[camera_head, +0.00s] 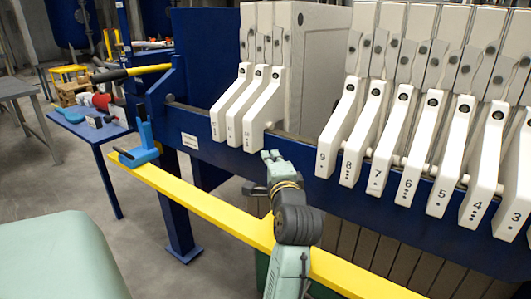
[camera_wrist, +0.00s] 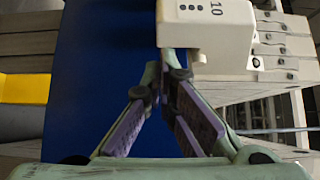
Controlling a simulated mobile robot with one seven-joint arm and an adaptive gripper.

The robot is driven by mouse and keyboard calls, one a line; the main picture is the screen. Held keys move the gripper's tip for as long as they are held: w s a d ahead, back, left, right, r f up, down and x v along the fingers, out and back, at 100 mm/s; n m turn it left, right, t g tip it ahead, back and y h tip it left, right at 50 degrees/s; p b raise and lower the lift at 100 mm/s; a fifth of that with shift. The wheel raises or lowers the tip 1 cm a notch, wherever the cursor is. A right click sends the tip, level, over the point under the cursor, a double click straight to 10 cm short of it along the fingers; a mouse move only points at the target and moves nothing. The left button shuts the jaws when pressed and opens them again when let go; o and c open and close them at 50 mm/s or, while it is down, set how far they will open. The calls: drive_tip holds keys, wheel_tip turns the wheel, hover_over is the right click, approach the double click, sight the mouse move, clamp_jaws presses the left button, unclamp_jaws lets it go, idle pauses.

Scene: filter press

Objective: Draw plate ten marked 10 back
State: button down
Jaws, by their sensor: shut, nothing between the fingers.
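The handle of plate ten (camera_wrist: 225,35), white and marked 10 with dots, is at the top of the wrist view. In the head view, the plate ten handle (camera_head: 260,115) is the rightmost of the left group, and its plate (camera_head: 318,65) stands behind it. My gripper (camera_head: 271,156) is just below and right of that handle's lower end. In the wrist view, my gripper (camera_wrist: 172,70) is shut and empty, its tips close to the handle's lower left edge. I cannot tell whether they touch it.
Plate nine's handle (camera_head: 338,130) starts the right row, with a gap between it and plate ten. A blue beam (camera_head: 200,145) runs below the handles. A yellow rail (camera_head: 205,205) lies in front of it. A blue side table (camera_head: 88,125) stands at left.

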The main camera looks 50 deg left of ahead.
drive_tip(key=shift+s+a, duration=0.15)
drive_tip(key=shift+a, duration=0.7)
